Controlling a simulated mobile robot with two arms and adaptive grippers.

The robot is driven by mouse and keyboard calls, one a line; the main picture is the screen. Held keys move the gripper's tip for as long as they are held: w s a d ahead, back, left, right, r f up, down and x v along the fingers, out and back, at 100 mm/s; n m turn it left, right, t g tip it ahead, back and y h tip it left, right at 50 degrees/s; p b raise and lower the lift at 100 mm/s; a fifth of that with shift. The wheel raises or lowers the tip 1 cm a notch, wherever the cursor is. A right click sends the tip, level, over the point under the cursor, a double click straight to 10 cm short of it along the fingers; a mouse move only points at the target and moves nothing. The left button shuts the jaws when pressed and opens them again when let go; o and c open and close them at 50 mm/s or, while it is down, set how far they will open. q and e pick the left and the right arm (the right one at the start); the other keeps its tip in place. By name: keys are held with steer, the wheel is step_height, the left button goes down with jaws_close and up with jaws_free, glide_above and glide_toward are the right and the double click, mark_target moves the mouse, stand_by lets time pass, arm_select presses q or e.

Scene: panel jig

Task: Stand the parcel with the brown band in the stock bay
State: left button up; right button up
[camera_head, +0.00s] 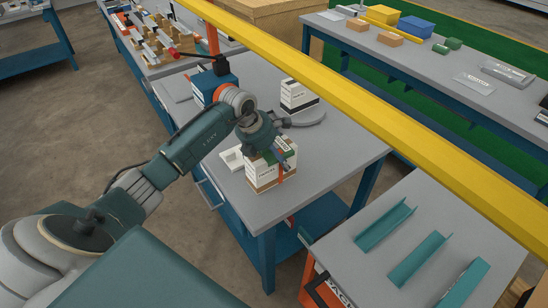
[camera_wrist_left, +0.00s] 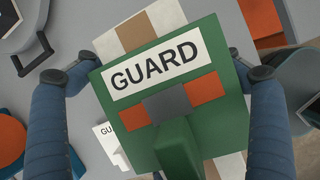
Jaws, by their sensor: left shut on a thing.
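The parcel with the brown band (camera_head: 264,178) is a white box with brown stripes and a printed label, upright at the near part of the grey bench. In the left wrist view its white and tan top (camera_wrist_left: 137,32) shows behind a green guard (camera_wrist_left: 173,115) with orange patches and a GUARD label. My left gripper (camera_head: 270,152) is above the parcel; in the wrist view its fingers (camera_wrist_left: 160,65) lie along both sides of the guard and look shut on it. The grip's contact is partly hidden. I cannot pick out the stock bay. My right gripper is not in view.
A parcel with a black band (camera_head: 298,97) stands on a round grey plate (camera_head: 305,118). A blue and orange container (camera_head: 210,88) is behind my arm. A small white piece (camera_head: 232,157) lies left of the brown-banded parcel. A yellow beam (camera_head: 370,120) crosses the view.

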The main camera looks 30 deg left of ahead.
arm_select(q)
steer(key=shift+r, duration=0.1)
steer(key=o, duration=1.5)
steer(key=shift+f, duration=0.2)
steer(key=o, duration=0.3)
steer(key=shift+s+r, duration=0.1)
